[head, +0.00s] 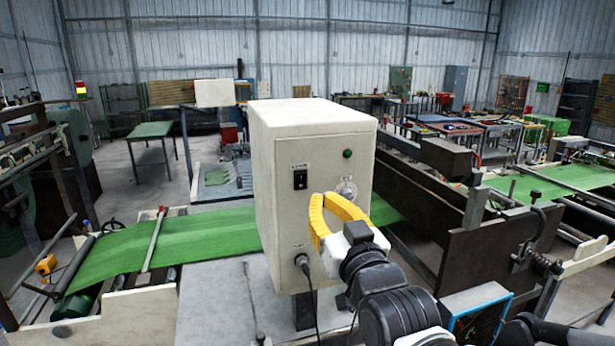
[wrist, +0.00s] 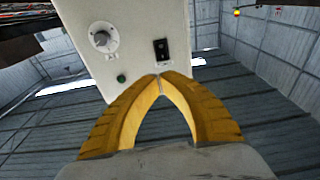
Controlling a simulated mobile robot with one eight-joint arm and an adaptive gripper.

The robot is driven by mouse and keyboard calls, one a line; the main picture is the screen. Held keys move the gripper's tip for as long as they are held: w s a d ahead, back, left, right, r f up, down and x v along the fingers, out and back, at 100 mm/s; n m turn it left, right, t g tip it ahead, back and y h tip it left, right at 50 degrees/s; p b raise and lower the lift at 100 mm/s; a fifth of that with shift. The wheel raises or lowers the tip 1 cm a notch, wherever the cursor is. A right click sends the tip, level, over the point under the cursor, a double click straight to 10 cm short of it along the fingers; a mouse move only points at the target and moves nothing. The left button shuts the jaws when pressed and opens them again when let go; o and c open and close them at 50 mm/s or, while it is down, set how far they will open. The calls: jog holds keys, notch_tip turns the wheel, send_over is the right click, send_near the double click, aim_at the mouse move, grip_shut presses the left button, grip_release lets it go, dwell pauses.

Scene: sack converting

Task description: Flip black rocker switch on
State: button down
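The black rocker switch (head: 300,179) sits in the upper left of the front face of a cream control box (head: 270,215). In the wrist view the switch (wrist: 161,50) lies just beyond my fingertips, and the box (wrist: 135,45) appears turned over. My gripper (head: 321,197) has yellow fingers and is in front of the box, its tips a little right of and below the switch. In the wrist view the tips (wrist: 160,76) meet with nothing between them. Whether they touch the box cannot be told. The switch's on or off position is too small to read.
A dial (head: 347,188) and a green lamp (head: 347,154) are on the same face, right of the switch. A cable plug (head: 301,260) sticks out below. A green sheet (head: 180,241) runs behind the box, and dark machine frames (head: 485,245) stand at right.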

aim_at(304, 170)
jog(key=p+x, duration=0.1)
jog(key=x, duration=0.9)
jog(key=shift+w, duration=0.15)
jog(key=shift+w+a+r, duration=0.1)
jog(key=shift+w, duration=0.25)
